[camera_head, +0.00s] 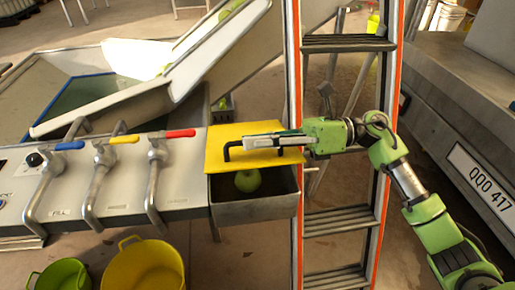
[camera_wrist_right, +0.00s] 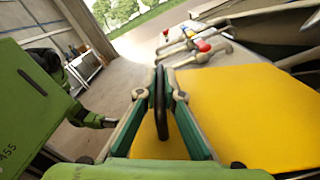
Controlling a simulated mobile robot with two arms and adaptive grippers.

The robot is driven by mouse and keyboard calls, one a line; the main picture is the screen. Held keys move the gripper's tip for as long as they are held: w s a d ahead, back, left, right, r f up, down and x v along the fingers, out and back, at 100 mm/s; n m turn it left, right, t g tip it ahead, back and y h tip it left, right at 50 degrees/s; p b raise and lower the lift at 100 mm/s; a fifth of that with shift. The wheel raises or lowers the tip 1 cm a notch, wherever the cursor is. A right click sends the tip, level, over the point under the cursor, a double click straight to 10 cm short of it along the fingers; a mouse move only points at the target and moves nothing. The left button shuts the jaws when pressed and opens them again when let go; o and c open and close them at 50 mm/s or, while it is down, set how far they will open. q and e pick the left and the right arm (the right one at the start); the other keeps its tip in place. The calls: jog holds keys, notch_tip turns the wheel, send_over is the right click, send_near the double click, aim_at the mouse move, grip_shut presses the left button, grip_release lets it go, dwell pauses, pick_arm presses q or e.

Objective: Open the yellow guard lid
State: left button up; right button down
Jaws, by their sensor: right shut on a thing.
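The yellow guard lid (camera_head: 228,134) is a flat plate with a black bar handle (camera_head: 232,146), over a grey metal box (camera_head: 256,209) at the right end of the bench. A green apple (camera_head: 247,180) shows inside the box, below the lid's front edge. My right gripper (camera_head: 277,141) reaches in from the right and is shut on the handle. In the right wrist view the upright black handle (camera_wrist_right: 160,101) stands between the fingers, with the yellow lid (camera_wrist_right: 255,115) beneath and to the right.
Blue, yellow and red levers (camera_head: 180,133) stand left of the lid. A sloping chute (camera_head: 200,55) rises behind it. An orange-railed ladder (camera_head: 340,221) stands close on the right, by my right arm. Yellow (camera_head: 143,272) and green (camera_head: 62,276) buckets are on the floor.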

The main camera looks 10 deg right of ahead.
jog(key=w+r, duration=0.2)
jog(key=r, duration=0.1)
jog(key=shift+w+r, duration=0.15)
jog(key=shift+r, duration=0.15)
pick_arm(q)
jog(key=shift+s+f, duration=0.5)
jog(key=shift+f, duration=0.4)
pick_arm(e)
jog(key=shift+w+r+m, duration=0.3)
jog(key=shift+w+r, duration=0.6)
jog(key=shift+r, duration=0.05)
pick_arm(q)
jog(key=shift+c, duration=0.3)
